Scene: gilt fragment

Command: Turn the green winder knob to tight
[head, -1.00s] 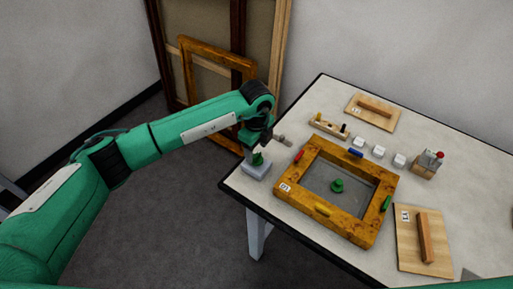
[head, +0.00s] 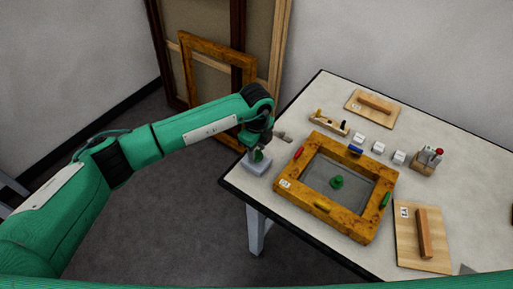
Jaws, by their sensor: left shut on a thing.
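The green winder knob (head: 259,155) stands on a small grey block (head: 257,166) at the table's left corner. My left gripper (head: 259,149) comes down over this knob from above and is shut on it. The gripper hides much of the knob, and I cannot read its setting. A second green knob-like piece (head: 337,182) sits on the grey panel inside the wooden frame (head: 350,227), apart from my gripper. My right gripper is not in view.
The wooden frame, with coloured pegs on its rim, lies just right of the grey block. Frames (head: 210,85) lean on the wall behind.

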